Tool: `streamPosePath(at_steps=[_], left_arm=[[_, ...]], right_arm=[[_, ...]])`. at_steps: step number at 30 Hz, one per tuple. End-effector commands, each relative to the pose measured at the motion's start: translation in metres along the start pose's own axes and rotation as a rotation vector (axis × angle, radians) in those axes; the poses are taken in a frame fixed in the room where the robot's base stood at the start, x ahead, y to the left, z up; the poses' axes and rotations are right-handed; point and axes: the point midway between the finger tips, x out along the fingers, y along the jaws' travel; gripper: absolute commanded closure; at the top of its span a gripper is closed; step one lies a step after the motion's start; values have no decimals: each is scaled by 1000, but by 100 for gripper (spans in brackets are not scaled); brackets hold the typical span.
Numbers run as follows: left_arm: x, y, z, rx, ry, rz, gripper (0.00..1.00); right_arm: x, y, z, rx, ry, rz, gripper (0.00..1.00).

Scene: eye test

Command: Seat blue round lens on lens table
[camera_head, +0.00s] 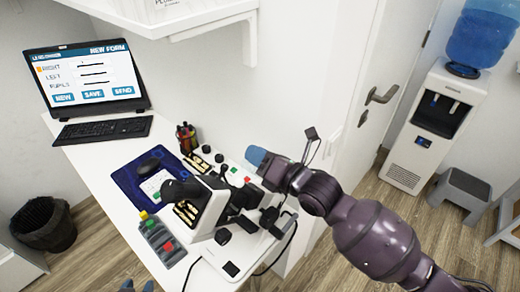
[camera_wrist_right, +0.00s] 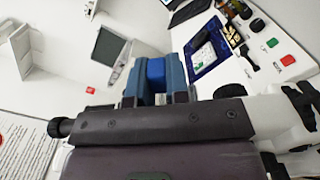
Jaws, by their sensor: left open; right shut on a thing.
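My right gripper (camera_head: 257,156) reaches in from the right, over the right end of the white desk. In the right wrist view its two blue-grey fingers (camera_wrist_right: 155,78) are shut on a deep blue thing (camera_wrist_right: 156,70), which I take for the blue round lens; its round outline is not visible. The gripper is beside the white and black lens instrument (camera_head: 205,208) and appears above the desk. The lens table cannot be told apart from the instrument's other dark parts. Two blue fingertips of my left gripper (camera_head: 138,287) show apart at the bottom edge, with nothing visible between them.
A white shelf (camera_head: 185,22) hangs above. A water cooler (camera_head: 435,120) stands at the right.

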Motion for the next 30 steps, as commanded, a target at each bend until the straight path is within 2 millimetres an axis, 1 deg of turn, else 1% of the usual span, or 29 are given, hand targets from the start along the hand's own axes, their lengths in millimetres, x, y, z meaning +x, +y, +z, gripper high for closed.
streamPosePath(at_steps=[1, 8, 19, 30], left_arm=[[2, 0, 1, 0, 3, 1, 57], [8, 2, 2, 2, 13, 3, 57], [15, 3, 13, 2, 11, 4, 57], [15, 3, 22, 1, -1, 3, 57]], right_arm=[[0, -1, -5, 2, 0, 1, 100], [0, -2, -19, 3, 0, 0, 100], [0, -5, -43, 3, -1, 0, 100], [0, -7, -66, -1, 0, 0, 100]])
